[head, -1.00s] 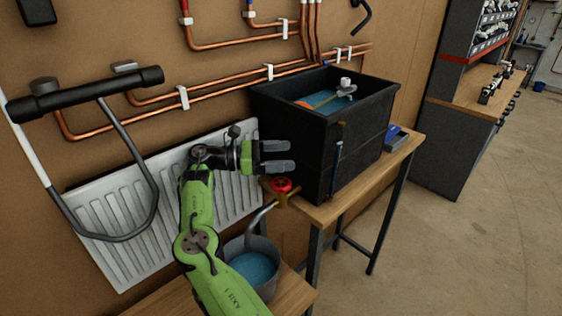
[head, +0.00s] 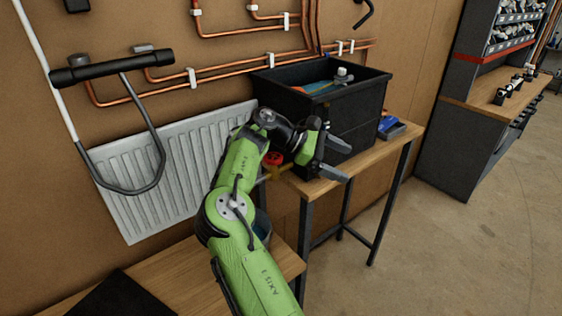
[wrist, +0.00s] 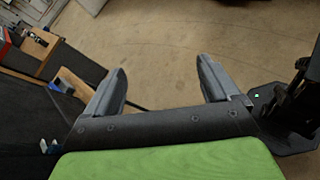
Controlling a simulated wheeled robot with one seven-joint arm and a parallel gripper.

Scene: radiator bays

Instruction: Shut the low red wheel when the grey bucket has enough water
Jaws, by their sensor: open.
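The low red wheel (head: 272,158) sits on a brass tap at the left front of the black tank (head: 345,118), just left of my gripper. My gripper (head: 340,160) is open and empty, with its fingers in front of the tank and pointing right. In the wrist view the two open fingers (wrist: 165,85) have only bare floor between them. The grey bucket (head: 262,222) is mostly hidden behind my arm. Only a sliver of it and its blue water shows, so I cannot tell the water level.
The tank stands on a wooden table (head: 404,143) with dark legs; a blue item (head: 390,126) lies at its right. A lower wooden bench (head: 190,278) is at the front. A white radiator (head: 150,190) and copper pipes line the wall. Open floor (head: 440,250) lies right.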

